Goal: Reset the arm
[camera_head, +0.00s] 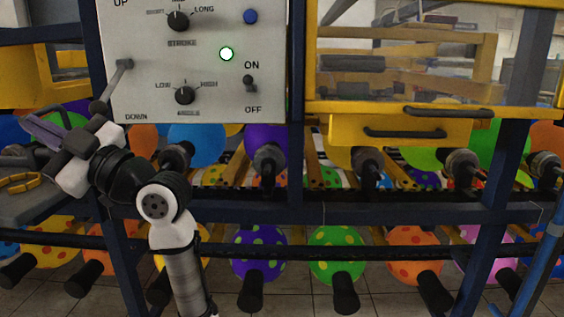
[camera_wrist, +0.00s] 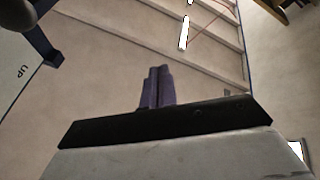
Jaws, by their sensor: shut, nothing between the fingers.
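My gripper (camera_head: 32,122) is at the left in the head view, raised beside the control panel's lower left edge. Its purple fingers point up and to the left. In the wrist view the fingers (camera_wrist: 159,72) are pressed together with nothing between them. They point toward the ceiling, and no object is close to their tips. My arm rises from the bottom of the head view and bends left at the wrist.
The white control panel (camera_head: 215,70) carries knobs, a lever (camera_head: 124,65), a switch (camera_head: 249,84) and a bright lamp (camera_head: 226,54). A yellow drawer (camera_head: 400,130) sits at right.

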